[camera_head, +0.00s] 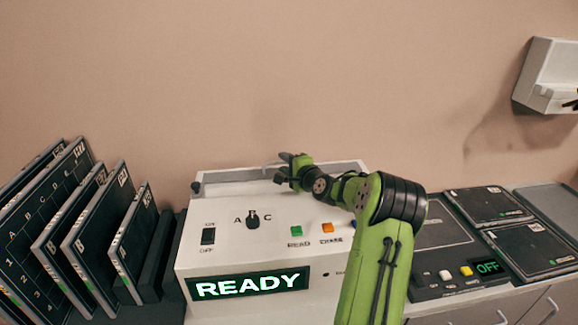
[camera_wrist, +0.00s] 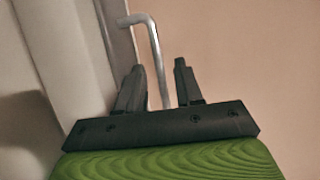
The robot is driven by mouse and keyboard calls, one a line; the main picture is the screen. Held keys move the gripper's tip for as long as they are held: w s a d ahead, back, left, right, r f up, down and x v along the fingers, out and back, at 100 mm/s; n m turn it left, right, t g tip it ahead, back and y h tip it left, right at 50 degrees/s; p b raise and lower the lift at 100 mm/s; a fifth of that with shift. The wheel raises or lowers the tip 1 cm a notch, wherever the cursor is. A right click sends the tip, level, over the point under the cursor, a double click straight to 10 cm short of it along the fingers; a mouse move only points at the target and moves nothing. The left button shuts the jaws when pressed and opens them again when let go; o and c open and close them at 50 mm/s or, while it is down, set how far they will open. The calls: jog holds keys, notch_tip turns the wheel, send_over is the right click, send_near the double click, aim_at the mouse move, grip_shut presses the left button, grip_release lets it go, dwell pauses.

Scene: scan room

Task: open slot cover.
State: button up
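The white reader machine (camera_head: 225,262) stands at the centre of the head view, with a lit READY display (camera_head: 250,285) on its front. A long pale slot cover (camera_head: 232,175) runs along its top rear edge and looks shut. My gripper (camera_head: 284,171) is at the cover's middle. In the wrist view a thin bent metal handle (camera_wrist: 154,45) sticks out beside the grey cover edge (camera_wrist: 117,40). My gripper's two black fingers (camera_wrist: 159,72) are apart, one on each side of the handle's rod. I see gaps beside the rod; the fingers do not clamp it.
Several dark cassettes (camera_head: 85,215) stand in a rack at left. A switch (camera_head: 208,236), a knob (camera_head: 253,220), a green button (camera_head: 296,231) and an orange button (camera_head: 327,228) sit on the machine's panel. A dark device (camera_head: 440,235) and flat plates (camera_head: 530,248) lie at right.

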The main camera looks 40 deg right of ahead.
jog(key=v, duration=1.5)
jog(key=shift+s+a+r+p, duration=0.15)
jog(key=shift+s+p, duration=0.2)
jog(key=shift+p, duration=0.05)
